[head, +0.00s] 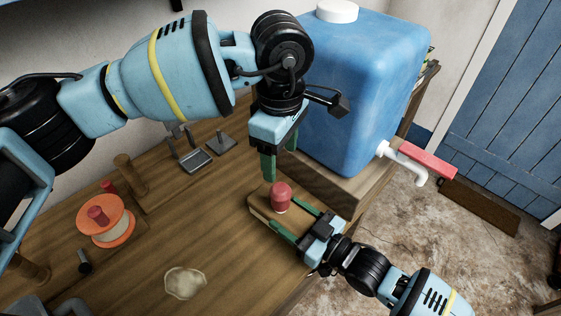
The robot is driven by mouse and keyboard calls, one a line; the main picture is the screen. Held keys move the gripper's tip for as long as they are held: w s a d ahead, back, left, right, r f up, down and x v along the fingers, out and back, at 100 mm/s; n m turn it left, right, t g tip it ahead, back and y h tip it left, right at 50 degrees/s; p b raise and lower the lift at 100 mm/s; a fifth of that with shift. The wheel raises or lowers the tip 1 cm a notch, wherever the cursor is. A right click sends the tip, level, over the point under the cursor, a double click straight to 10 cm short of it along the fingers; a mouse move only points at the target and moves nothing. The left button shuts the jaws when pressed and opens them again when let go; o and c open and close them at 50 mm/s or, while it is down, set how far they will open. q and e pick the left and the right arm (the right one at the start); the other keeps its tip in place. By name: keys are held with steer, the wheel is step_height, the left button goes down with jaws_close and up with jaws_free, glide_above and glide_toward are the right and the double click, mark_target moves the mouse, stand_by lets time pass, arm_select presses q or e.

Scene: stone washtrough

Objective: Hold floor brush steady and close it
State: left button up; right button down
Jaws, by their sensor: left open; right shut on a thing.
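What I take to be the floor brush is a wooden block (259,211) low at the table's right edge in the head view. A red cap (281,192) stands upright on it, with a pale band below; I cannot tell whether it is fully seated. My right gripper (284,220) comes from the lower right and is shut on the block, one finger on each side, hiding part of it. My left gripper (280,164) hangs above and just behind the red cap, fingers pointing down, open and empty, apart from the cap.
A big blue tank (360,85) with a white spout and red handle (428,160) stands right behind the grippers. An orange spool (106,222), a wooden peg (130,170), a metal bracket (190,152) and a pale puddle-like patch (185,282) are on the table. Its middle is clear.

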steer(key=shift+c, duration=1.6)
jaws_free()
steer(key=shift+v, duration=3.9)
